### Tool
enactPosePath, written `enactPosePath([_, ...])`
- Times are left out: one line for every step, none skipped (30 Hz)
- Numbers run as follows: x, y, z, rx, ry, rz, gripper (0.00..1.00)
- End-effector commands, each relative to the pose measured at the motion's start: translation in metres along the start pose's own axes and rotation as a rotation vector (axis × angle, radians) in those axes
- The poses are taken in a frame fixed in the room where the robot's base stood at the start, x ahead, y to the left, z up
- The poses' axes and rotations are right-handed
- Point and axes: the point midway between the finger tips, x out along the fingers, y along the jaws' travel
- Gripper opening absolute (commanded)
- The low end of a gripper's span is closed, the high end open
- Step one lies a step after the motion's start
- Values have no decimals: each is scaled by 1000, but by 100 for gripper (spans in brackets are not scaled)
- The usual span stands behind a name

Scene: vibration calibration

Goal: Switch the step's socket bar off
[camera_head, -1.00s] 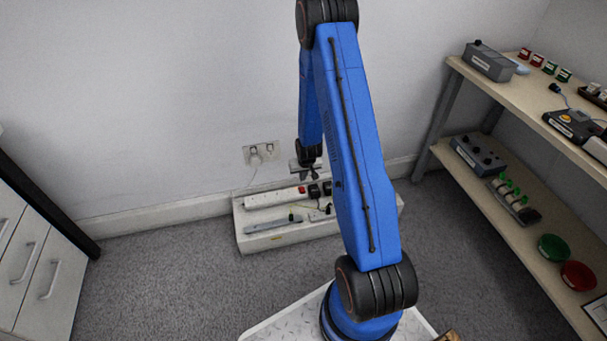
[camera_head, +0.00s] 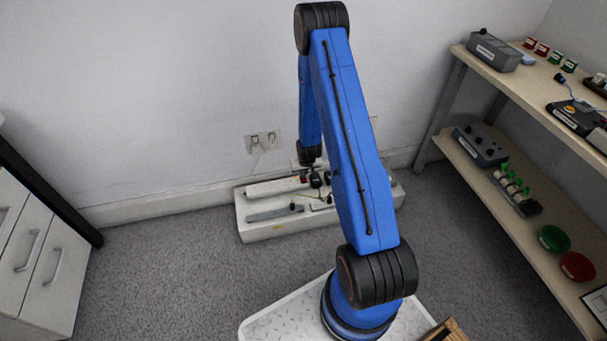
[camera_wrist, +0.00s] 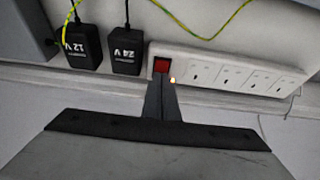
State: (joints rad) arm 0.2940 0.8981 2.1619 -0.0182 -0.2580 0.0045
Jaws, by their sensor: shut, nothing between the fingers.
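The white socket bar (camera_head: 270,188) lies along the back of the pale step (camera_head: 262,232) by the wall. In the wrist view the socket bar (camera_wrist: 228,72) has several sockets and a red rocker switch (camera_wrist: 161,64) at its left end. A small orange light (camera_wrist: 172,80) glows beside the switch. My gripper (camera_wrist: 162,80) is shut and empty, its fingertips just at the lower edge of the switch in the picture. I cannot tell whether they touch it. In the head view my gripper (camera_head: 316,180) is over the bar's right end and partly hides it.
Black 12 V (camera_wrist: 83,46) and 24 V (camera_wrist: 125,50) adapters stand left of the switch. A yellow-green cable (camera_wrist: 196,34) loops above the bar. A grey flat tool (camera_head: 270,215) lies on the step's front.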

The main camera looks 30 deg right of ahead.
Motion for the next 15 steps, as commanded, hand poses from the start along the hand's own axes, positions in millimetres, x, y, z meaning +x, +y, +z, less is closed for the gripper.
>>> enactPosePath([0, 0, 0, 0, 0, 0, 0])
enactPosePath([0, 0, 0, 0, 0, 0, 0])
enactPosePath([0, 0, 0, 0, 0, 0, 0])
enactPosePath([1, 0, 0, 0, 0, 0, 0])
enactPosePath([3, 0, 0, 0, -1, 0, 0])
enactPosePath([5, 0, 0, 0, -1, 0, 0])
enactPosePath([4, 0, 0, 0, -1, 0, 0])
enactPosePath([4, 0, 0, 0, -1, 0, 0])
enactPosePath([4, 0, 0, 0, -1, 0, 0])
enactPosePath([4, 0, 0, 0, -1, 0, 0])
enactPosePath([4, 0, 0, 0, -1, 0, 0])
enactPosePath([4, 0, 0, 0, -2, 0, 0])
enactPosePath([4, 0, 0, 0, -2, 0, 0])
enactPosePath([4, 0, 1, 0, -2, 0, 0])
enactPosePath([4, 0, 1, 0, -2, 0, 0])
